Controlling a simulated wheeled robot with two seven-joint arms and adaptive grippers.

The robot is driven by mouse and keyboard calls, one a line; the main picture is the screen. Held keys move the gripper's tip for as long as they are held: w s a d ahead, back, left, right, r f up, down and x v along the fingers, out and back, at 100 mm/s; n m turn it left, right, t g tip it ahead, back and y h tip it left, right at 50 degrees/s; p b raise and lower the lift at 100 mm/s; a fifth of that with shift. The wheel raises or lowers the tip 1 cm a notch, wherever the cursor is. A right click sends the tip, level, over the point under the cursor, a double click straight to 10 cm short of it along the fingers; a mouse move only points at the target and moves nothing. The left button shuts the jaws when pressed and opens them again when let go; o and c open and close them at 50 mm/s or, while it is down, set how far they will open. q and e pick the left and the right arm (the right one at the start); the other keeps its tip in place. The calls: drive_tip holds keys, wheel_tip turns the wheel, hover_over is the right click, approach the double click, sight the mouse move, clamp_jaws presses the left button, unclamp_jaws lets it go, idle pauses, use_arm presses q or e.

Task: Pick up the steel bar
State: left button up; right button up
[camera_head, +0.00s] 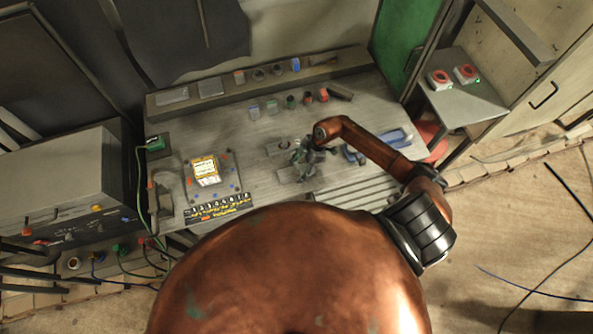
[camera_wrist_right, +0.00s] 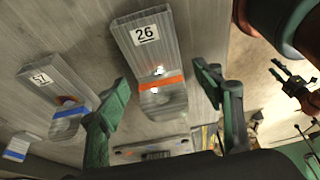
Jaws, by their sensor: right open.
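In the right wrist view a grey metal bar marked 26 (camera_wrist_right: 148,62), with an orange stripe, lies lengthwise between my open fingers. My right gripper (camera_wrist_right: 161,88) has one green finger on either side of it, and I see no grip on it. A second metal bar marked 57 (camera_wrist_right: 58,88), with a blue stripe, lies to the left, beyond the left finger. In the head view my right gripper (camera_head: 305,160) is over the bench among small grey bars (camera_head: 287,175), partly hiding them. I cannot tell which bar there is the marked one.
The grey workbench (camera_head: 240,135) carries a row of small cups (camera_head: 291,102) behind the gripper. A panel with a yellow label (camera_head: 205,170) lies left. A blue tool (camera_head: 395,138) lies to the right. A side shelf holds red-and-white round items (camera_head: 439,79).

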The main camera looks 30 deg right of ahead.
drive_tip(key=shift+f, duration=0.25)
drive_tip(key=shift+c, duration=0.5)
drive_tip(key=c, duration=0.6)
use_arm(q)
drive_tip(key=shift+w+r, duration=0.1)
drive_tip(key=shift+w, duration=0.4)
use_arm(e)
drive_tip(key=shift+a, duration=0.1)
drive_tip(key=c, duration=1)
drive_tip(key=shift+o, duration=0.2)
drive_tip(key=shift+r, duration=0.1)
drive_tip(key=shift+w+r, duration=0.1)
drive_tip(key=shift+r, duration=0.65)
use_arm(q)
drive_tip(key=f+b, duration=0.2)
drive_tip(key=shift+s+f+b, duration=0.2)
drive_tip(key=shift+f+b, duration=0.1)
use_arm(e)
drive_tip(key=s+a+r, duration=0.9)
drive_tip(key=s+r, duration=0.1)
drive_tip(key=r, duration=0.1)
drive_tip(key=shift+s+r, duration=0.25)
drive_tip(key=shift+s, duration=0.15)
